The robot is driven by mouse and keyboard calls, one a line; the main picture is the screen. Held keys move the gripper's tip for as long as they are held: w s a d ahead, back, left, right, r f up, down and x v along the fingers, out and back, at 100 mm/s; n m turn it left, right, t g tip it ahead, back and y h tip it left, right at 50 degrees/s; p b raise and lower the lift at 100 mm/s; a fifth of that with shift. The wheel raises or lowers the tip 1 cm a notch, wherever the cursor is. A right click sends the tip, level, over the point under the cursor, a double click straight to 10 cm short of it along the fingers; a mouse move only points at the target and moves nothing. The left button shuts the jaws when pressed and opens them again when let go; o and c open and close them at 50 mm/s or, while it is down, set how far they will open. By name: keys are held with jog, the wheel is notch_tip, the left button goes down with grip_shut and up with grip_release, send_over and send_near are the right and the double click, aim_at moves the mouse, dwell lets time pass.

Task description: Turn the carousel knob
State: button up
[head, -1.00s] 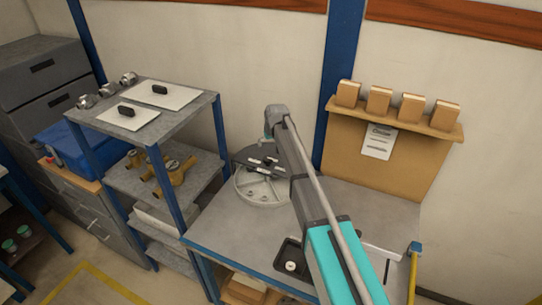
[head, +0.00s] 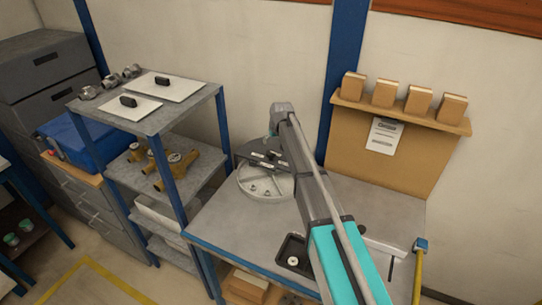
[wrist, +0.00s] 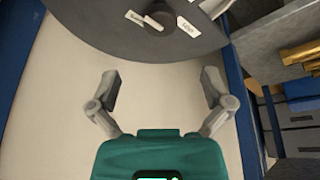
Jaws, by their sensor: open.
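The carousel is a round pale grey drum (head: 262,188) with a dark top plate (head: 256,160), standing at the back of the grey bench. In the wrist view, the dark plate (wrist: 205,40) with white labels fills the top. A small rounded knob with a pale bar across it (wrist: 154,23) shows near the plate's middle. My gripper (wrist: 160,88) is open and empty, its two fingers spread below the plate's edge in the picture, apart from the knob. In the head view my arm covers the carousel's right side, and the fingers are hidden.
A shelf (head: 150,118) with brass meters (head: 180,165) stands left of the bench. A black tray (head: 290,252) lies on the bench front. A board (head: 372,150) with several small boxes stands behind right. The bench (head: 225,225) is bare left of the tray.

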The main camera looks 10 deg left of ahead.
aim_at(271, 152)
jog(key=shift+b+x, duration=4.5)
jog(key=shift+x, duration=0.65)
jog(key=shift+s, duration=0.1)
jog(key=c, duration=1)
jog(key=shift+a, duration=0.1)
jog(key=shift+c, duration=0.7)
